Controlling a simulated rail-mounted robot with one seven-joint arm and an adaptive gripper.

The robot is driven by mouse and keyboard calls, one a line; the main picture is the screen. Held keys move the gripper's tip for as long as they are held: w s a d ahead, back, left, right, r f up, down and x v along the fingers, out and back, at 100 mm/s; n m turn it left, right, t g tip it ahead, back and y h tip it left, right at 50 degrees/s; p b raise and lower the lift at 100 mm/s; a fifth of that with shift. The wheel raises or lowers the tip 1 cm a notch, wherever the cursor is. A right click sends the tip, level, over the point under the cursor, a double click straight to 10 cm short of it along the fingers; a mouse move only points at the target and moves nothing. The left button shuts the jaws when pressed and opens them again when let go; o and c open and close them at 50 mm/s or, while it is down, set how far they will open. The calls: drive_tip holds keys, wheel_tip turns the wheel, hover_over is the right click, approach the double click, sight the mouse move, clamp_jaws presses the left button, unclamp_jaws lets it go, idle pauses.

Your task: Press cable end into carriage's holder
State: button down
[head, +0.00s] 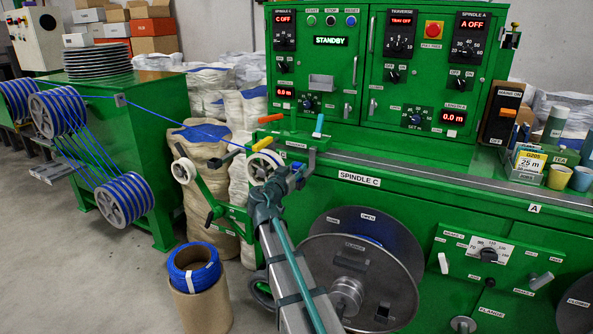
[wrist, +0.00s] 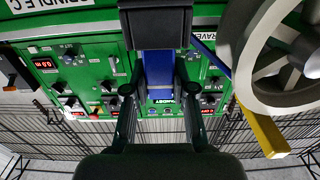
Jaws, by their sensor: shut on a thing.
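The blue cable (head: 168,116) runs from the spools on the left to the guide wheel (head: 262,167) beside the carriage (head: 297,142). My gripper (head: 288,180) is right at the carriage, just right of the wheel. In the wrist view my gripper (wrist: 158,95) has its two dark fingers closed on a blue piece (wrist: 158,72), which looks like the cable end. A dark block (wrist: 155,25) sits just beyond it; I cannot tell whether this is the holder or whether they touch. The wheel shows close at the right (wrist: 285,65). The holder is not clear in the head view.
A yellow bar (wrist: 262,130) juts out below the wheel in the wrist view. Orange (head: 267,118) and cyan (head: 318,125) handles stand up by the carriage. A large reel (head: 385,250) sits below right. A blue coil (head: 194,268) rests on a cardboard drum (head: 203,308).

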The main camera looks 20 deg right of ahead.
drive_tip(key=shift+f+b, duration=0.45)
drive_tip(key=shift+b, duration=0.05)
idle(0.4)
drive_tip(key=c, duration=0.9)
unclamp_jaws()
drive_tip(key=shift+b+v, duration=1.8)
drive_tip(key=shift+v, duration=2.2)
